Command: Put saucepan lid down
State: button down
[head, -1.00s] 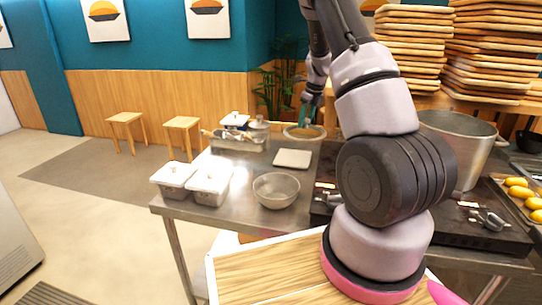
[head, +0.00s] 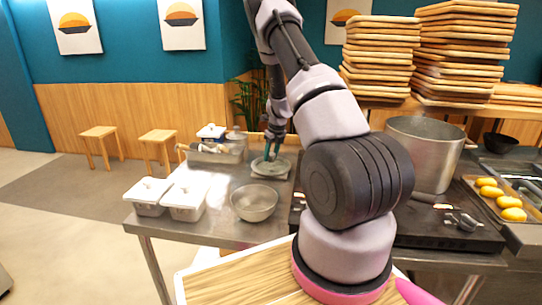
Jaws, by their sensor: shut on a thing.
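The saucepan lid (head: 260,166) is a round, greyish, see-through disc low over the back of the metal table. My gripper (head: 271,154), with greenish fingers, points down at the lid's middle and is shut on it. A pale square board (head: 270,177) lies directly under the lid and is mostly hidden by it. I cannot tell whether the lid touches the board.
A metal bowl (head: 254,203) stands in front of the board. Two white lidded containers (head: 187,200) are at the left, and a tray of containers (head: 214,152) is behind. A large pot (head: 424,155) stands on the dark stove at the right.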

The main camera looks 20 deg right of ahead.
jog(key=shift+f, duration=0.15)
jog(key=shift+c, duration=1.9)
grip_release()
jog(key=a+v, duration=0.1)
jog(key=v, duration=1.1)
notch_tip(320, 180, up, 11)
jog(key=n+t+y, duration=0.1)
jog(key=n, duration=0.4)
send_over(276, 164)
jog(key=s+a, duration=0.4)
jog(key=a, duration=0.2)
jog(key=s+a+r+n+t+y, duration=0.1)
jog(key=s+a+r+n, duration=0.5)
jog(key=s+r+n, duration=0.3)
jog(key=s+a+r+n+t, duration=0.1)
jog(key=s+a+r+n, duration=0.2)
jog(key=s+n, duration=0.4)
jog(key=s+a+r+n+t, duration=0.1)
jog(key=s+a+r+n, duration=0.3)
jog(key=s+n, duration=0.4)
jog(key=s+r, duration=0.1)
jog(key=s, duration=0.5)
jog(key=shift+r+n+h, duration=0.15)
jog(key=shift+n+h, duration=0.15)
